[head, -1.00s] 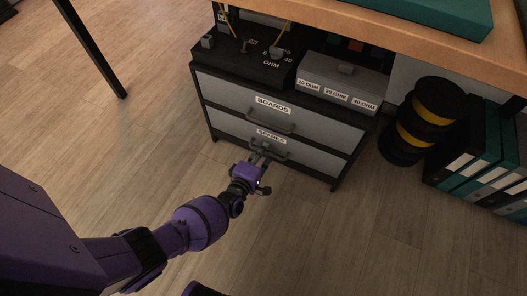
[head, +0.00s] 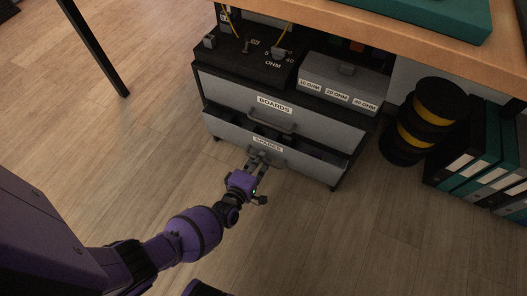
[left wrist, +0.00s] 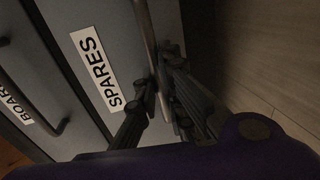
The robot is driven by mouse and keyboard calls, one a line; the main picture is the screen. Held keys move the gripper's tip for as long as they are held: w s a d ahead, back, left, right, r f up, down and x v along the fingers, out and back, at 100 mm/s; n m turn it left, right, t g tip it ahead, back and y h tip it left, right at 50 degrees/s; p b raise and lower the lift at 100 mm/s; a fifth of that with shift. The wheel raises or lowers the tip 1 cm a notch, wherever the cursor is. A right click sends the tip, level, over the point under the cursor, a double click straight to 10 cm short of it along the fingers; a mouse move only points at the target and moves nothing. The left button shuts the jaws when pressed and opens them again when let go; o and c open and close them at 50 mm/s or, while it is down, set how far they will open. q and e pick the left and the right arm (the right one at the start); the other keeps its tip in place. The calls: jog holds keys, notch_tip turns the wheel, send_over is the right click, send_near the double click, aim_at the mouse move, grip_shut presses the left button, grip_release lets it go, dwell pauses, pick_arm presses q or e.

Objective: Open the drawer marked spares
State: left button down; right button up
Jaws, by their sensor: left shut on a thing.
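The drawer marked SPARES (head: 314,158) is the lower of two grey drawers in a black cabinet under the bench. It stands partly out, with a dark gap showing behind its front. Its label (left wrist: 95,67) reads clearly in the left wrist view. My left gripper (head: 258,164) is at the front of this drawer, shut on its bar handle (head: 280,162). In the left wrist view the fingers (left wrist: 161,95) are on either side of the handle bar. My right gripper is not in view.
The drawer marked BOARDS (head: 318,119) above is shut. A black box and a grey ohm-labelled box (head: 343,80) stand on the cabinet. Spools (head: 438,105) and binders (head: 490,150) stand to the right. The wooden floor before the drawer (head: 300,235) is clear.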

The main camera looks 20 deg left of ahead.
pick_arm(q)
jog(key=f+v, duration=0.2)
jog(key=v, duration=1)
jog(key=s+d+f+p+v, duration=0.1)
jog(key=f+v, duration=0.2)
jog(key=v, duration=0.9)
jog(key=shift+s+a, duration=0.4)
jog(key=shift+a, duration=0.05)
jog(key=c, duration=2.1)
grip_release()
jog(key=v, duration=1.2)
jog(key=shift+s, duration=0.15)
